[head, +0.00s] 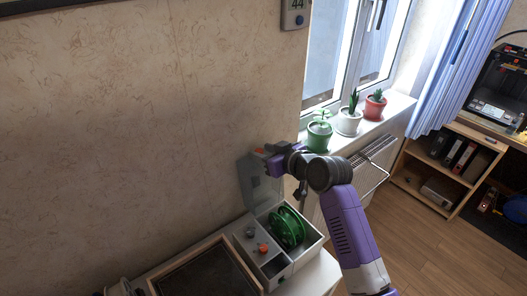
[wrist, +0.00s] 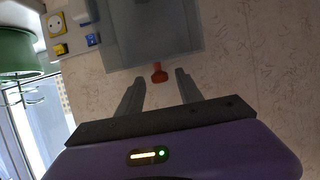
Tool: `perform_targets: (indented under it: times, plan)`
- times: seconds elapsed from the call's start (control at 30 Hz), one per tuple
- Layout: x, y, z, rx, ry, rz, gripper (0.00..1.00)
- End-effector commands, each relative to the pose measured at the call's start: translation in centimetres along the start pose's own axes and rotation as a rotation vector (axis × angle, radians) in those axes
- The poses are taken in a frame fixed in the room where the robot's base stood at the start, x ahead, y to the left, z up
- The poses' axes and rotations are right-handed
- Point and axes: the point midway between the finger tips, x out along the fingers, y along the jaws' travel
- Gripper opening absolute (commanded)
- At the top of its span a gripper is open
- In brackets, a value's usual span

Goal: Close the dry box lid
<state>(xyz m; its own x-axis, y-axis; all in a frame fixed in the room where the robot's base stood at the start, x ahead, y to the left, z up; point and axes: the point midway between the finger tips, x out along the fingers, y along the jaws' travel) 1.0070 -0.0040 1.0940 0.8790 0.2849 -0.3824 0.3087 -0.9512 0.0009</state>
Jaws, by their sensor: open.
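The dry box (head: 312,250) stands on a white surface at the lower middle of the head view, with a green spool (head: 287,228) inside. Its grey see-through lid (head: 258,188) is open and stands up near the wall. In the wrist view the lid (wrist: 155,30) fills the top middle, with a small orange-red tab (wrist: 158,73) at its edge. My gripper (head: 267,156) is at the lid's top edge. In the wrist view my gripper (wrist: 159,77) is open, its fingers on either side of the tab with gaps showing. Contact cannot be told.
A dark framed tray (head: 205,275) lies left of the box. Potted plants (head: 348,121) stand on the window sill to the right, above a radiator (head: 372,165). The patterned wall (head: 130,130) is close behind the lid.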

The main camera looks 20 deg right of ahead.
Motion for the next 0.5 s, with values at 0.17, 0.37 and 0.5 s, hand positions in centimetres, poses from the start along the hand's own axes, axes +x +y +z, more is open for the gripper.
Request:
perform_targets:
  times: [0.17,0.37,0.5]
  plan:
    - [0.00,-0.02,0.02,0.000,0.000,0.000,0.43]
    - [-0.01,-0.02,0.03,0.000,0.000,0.000,0.04]
    - [-0.01,-0.02,0.03,0.001,0.000,0.000,0.00]
